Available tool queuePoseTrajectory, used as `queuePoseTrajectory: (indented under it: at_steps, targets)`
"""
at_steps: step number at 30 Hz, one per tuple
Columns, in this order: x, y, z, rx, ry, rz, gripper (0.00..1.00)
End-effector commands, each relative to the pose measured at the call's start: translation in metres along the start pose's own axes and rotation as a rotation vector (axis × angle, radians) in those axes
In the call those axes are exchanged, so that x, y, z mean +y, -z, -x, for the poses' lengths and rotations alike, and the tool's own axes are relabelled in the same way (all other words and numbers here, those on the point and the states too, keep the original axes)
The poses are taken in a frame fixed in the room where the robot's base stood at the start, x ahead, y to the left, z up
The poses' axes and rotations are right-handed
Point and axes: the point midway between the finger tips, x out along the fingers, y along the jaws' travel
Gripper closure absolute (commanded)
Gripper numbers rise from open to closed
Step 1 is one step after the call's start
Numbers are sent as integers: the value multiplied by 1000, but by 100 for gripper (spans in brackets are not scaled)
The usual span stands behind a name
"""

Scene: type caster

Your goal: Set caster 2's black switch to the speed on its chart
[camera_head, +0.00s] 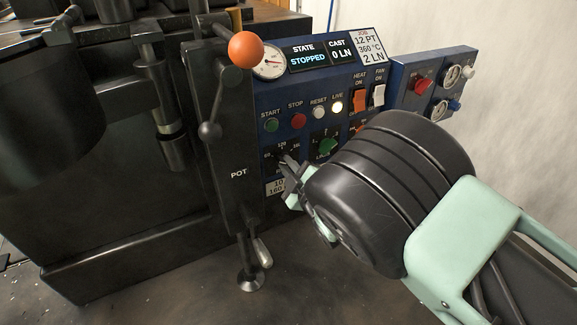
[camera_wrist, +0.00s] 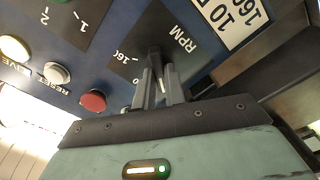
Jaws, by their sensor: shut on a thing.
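The black switch (camera_head: 283,157) sits on a dark dial plate low on the blue panel, with speed numbers around it. In the wrist view, the switch (camera_wrist: 155,54) is between the fingertips of my gripper (camera_wrist: 158,86), which is shut on it. RPM and 160 can be read on the plate there. In the head view my gripper (camera_head: 292,176) meets the switch, and my arm hides part of the panel. The switch's exact setting cannot be read. The white chart (camera_head: 275,187) below the dial is partly hidden; the wrist view shows 10 and 160 on this chart (camera_wrist: 232,17).
The display (camera_head: 309,56) reads STOPPED and 0 LN. A job card (camera_head: 370,47) reads 12 PT, 360 °C, 2 LN. A green knob (camera_head: 327,146), push buttons and rocker switches are close by. The pot lever's orange ball (camera_head: 246,50) sticks out at left.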

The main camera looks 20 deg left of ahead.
Motion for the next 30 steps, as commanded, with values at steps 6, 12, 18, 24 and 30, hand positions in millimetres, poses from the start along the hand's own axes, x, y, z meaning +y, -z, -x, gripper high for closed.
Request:
queuePoseTrajectory:
  at_steps: [6,12,18,24,30]
  targets:
    - [2,0,0,-1,-2,-161,100]
    - [3,-1,0,-1,-2,-350,100]
    - [3,-1,0,-1,-2,-538,100]
    - [2,-2,0,-1,-1,-707,100]
    - [2,-2,0,0,0,-837,100]
